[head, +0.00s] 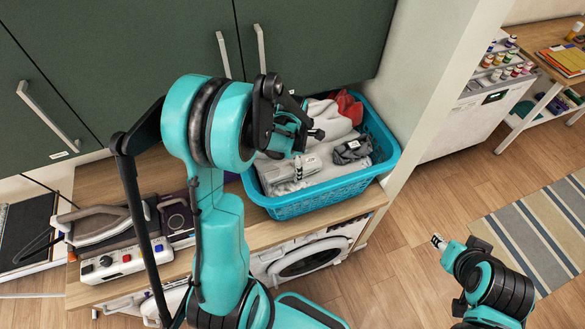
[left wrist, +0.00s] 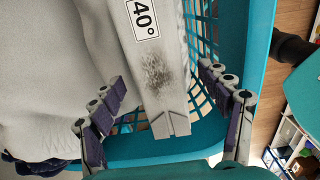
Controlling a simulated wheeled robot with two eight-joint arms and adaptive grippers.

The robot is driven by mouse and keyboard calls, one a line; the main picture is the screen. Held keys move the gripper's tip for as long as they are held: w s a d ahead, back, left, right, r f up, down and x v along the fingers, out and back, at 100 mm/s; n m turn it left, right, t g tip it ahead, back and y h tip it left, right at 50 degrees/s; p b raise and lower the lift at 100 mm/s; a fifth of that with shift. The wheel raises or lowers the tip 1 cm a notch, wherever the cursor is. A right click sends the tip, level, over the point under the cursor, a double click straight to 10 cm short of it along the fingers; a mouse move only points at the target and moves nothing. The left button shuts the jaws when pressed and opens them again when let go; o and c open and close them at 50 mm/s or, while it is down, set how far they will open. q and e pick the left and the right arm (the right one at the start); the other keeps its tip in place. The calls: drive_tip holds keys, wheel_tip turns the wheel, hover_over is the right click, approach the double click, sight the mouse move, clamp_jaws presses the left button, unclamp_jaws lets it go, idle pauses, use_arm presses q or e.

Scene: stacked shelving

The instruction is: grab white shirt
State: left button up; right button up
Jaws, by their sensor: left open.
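A turquoise laundry basket (head: 315,204) stands on the wooden counter and holds white and pale grey clothes (head: 345,172). Which piece is the white shirt I cannot tell for sure. My left gripper (head: 302,140) is over the basket, fingers pointing down into it. In the left wrist view the left gripper (left wrist: 165,112) is open, fingers apart. A whitish folded piece with a "40°" label (left wrist: 155,60) lies between or just beyond the fingers; contact cannot be told. A larger pale cloth (left wrist: 50,80) lies to its left. My right gripper (head: 438,242) is low at the right, away from the basket.
A dark grey cloth (head: 352,150) and a red cloth (head: 350,106) also lie in the basket. An iron (head: 100,225) and a power strip (head: 120,262) are left on the counter. Green cabinets (head: 120,60) hang behind. A striped rug (head: 535,235) lies on the floor right.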

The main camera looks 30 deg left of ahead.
use_arm(q)
drive_tip(key=shift+w, duration=0.1)
drive_tip(key=c, duration=1.3)
